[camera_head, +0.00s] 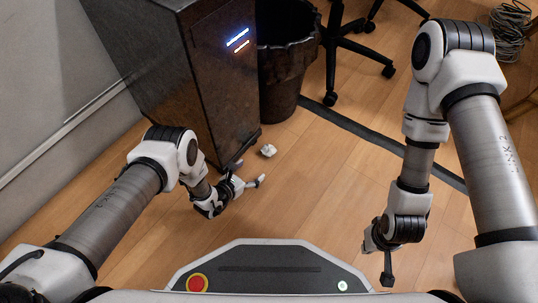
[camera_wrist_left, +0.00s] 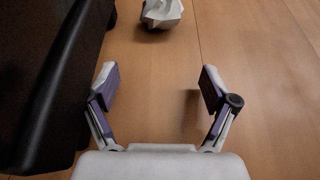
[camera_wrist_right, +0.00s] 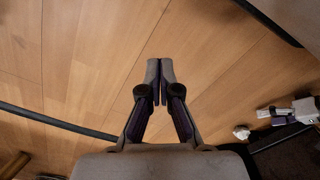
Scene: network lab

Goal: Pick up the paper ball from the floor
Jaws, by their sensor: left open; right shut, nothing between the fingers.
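The white crumpled paper ball (camera_head: 268,150) lies on the wooden floor, close to the dark cabinet's lower front corner. In the left wrist view the paper ball (camera_wrist_left: 162,12) is at the top edge, partly cut off, beyond the fingertips. My left gripper (camera_head: 248,175) is open and empty, low near the floor, a short gap from the ball. Its fingers (camera_wrist_left: 157,80) show spread in the left wrist view. My right gripper (camera_wrist_right: 160,68) is shut and empty, over bare floor away from the ball. The right wrist view also shows the ball (camera_wrist_right: 241,132) at the right.
The dark cabinet (camera_head: 212,85) stands directly left of the ball and left gripper. A black waste bin (camera_head: 283,70) stands behind the ball. A dark cable strip (camera_head: 350,125) crosses the floor. An office chair base (camera_head: 345,35) and coiled cable (camera_head: 509,25) are farther back.

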